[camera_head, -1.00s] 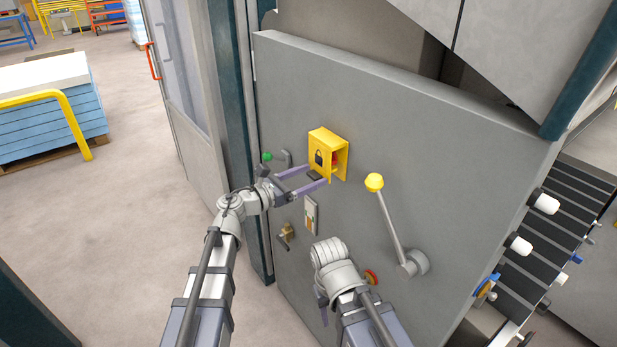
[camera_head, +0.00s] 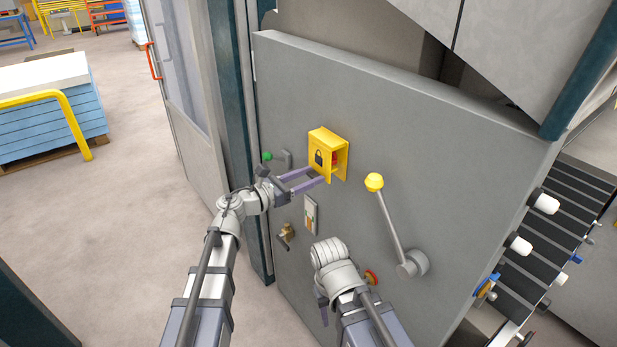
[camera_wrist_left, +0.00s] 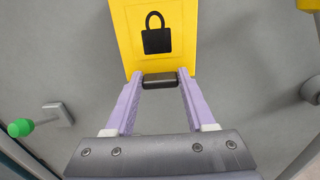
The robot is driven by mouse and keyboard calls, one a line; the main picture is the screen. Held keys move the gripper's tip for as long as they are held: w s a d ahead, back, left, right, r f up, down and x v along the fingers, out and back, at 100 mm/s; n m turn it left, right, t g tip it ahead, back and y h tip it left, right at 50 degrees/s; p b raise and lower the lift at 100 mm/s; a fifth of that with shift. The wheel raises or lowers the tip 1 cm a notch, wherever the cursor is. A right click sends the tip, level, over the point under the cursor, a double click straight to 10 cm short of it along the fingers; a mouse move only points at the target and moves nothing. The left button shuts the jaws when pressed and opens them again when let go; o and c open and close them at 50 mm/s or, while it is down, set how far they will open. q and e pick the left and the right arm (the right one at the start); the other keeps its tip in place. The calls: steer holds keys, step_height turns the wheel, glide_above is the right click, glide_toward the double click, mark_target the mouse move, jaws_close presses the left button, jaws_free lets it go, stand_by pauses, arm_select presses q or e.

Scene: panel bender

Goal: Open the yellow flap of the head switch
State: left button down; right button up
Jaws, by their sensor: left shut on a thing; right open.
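The yellow flap (camera_head: 317,152) with a black padlock mark is the front face of the yellow head switch box (camera_head: 340,150) on the grey panel. It looks closed. Something red (camera_head: 335,158) shows through the box's open side. In the left wrist view the flap (camera_wrist_left: 180,20) has a dark tab (camera_wrist_left: 160,80) at its lower edge. My left gripper (camera_head: 318,176) is just below the flap, its two purple fingers shut on this tab from both sides. My right gripper (camera_head: 322,300) is low in front of the panel, mostly hidden behind its own wrist, away from the flap.
A lever with a yellow knob (camera_head: 374,182) stands out right of the switch box. A green-tipped handle (camera_head: 267,156) is to the left. A small plate (camera_head: 311,215), a brass lock (camera_head: 286,235) and a red knob (camera_head: 371,277) are lower on the panel.

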stand_by(0.4)
arm_select(q)
steer(key=s+a+r+g+y+p, duration=0.1)
steer(key=r+p, duration=0.6)
steer(key=p, duration=0.9)
steer(key=s+a+r+g+y+p, duration=0.2)
steer(key=r+g+y+p, duration=0.3)
steer(key=p, duration=1.1)
steer(key=shift+a+r+y, duration=0.65)
steer(key=shift+r+y, duration=0.55)
steer(key=shift+y, duration=0.1)
steer(key=shift+s, duration=0.15)
